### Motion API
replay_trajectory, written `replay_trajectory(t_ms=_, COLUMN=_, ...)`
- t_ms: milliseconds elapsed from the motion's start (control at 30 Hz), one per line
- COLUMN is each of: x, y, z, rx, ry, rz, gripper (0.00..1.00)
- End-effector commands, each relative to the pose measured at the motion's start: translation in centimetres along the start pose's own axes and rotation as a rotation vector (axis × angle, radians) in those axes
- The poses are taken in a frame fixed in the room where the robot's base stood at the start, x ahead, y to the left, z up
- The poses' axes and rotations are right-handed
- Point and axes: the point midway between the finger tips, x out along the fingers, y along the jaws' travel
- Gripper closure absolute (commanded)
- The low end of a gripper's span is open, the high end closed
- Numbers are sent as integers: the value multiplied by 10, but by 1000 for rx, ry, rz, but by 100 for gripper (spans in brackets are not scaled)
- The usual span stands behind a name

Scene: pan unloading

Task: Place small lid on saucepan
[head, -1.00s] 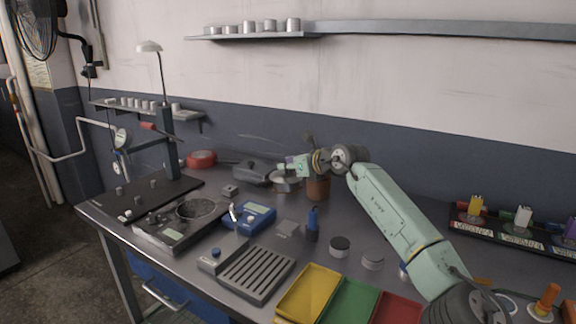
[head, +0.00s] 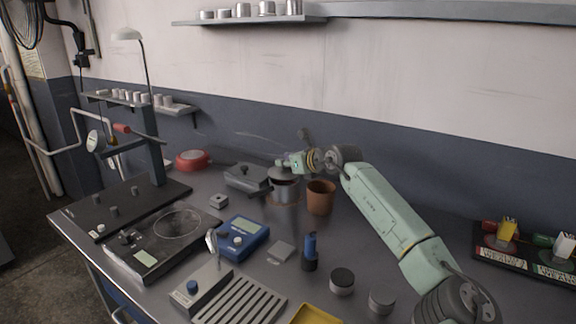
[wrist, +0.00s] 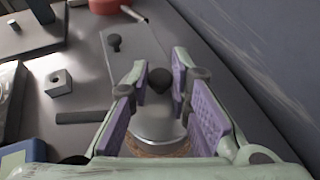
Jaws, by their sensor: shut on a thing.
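The small lid (head: 281,170) is grey with a dark knob (wrist: 160,80). My gripper (head: 285,164) is shut on the lid, with its purple pads on both sides of the knob in the wrist view. The silver saucepan (head: 285,190) stands on the bench directly below the lid. In the wrist view the lid (wrist: 160,122) covers most of the saucepan. I cannot tell whether the lid touches the saucepan's rim. The fingers hide part of the lid.
A brown pot (head: 320,198) stands close to the right of the saucepan. A dark rectangular pan with a lid (head: 248,179) sits close to the left, and a red round item (head: 192,160) farther left. A blue meter (head: 243,238) lies in front. The wall is close behind.

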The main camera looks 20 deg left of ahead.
Motion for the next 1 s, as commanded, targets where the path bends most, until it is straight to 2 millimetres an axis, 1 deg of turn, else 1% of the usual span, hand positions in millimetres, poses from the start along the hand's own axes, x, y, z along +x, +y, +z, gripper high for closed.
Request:
replay_trajectory(t_ms=33, x=4, y=0, z=-8, rx=2, ry=1, rz=-1, gripper=100)
replay_trajectory(t_ms=100, x=7, y=1, z=-15, rx=3, ry=1, rz=-2, gripper=100)
replay_trajectory(t_ms=367, x=8, y=1, z=-17, rx=2, ry=0, rz=-4, gripper=100)
replay_trajectory(t_ms=500, x=10, y=1, z=-22, rx=2, ry=0, rz=-4, gripper=100)
replay_trajectory(t_ms=533, x=9, y=1, z=-20, rx=2, ry=1, rz=-4, gripper=80)
replay_trajectory(t_ms=800, x=9, y=1, z=-20, rx=2, ry=2, rz=-4, gripper=62)
replay_trajectory(t_ms=1000, x=9, y=1, z=-20, rx=2, ry=2, rz=-4, gripper=62)
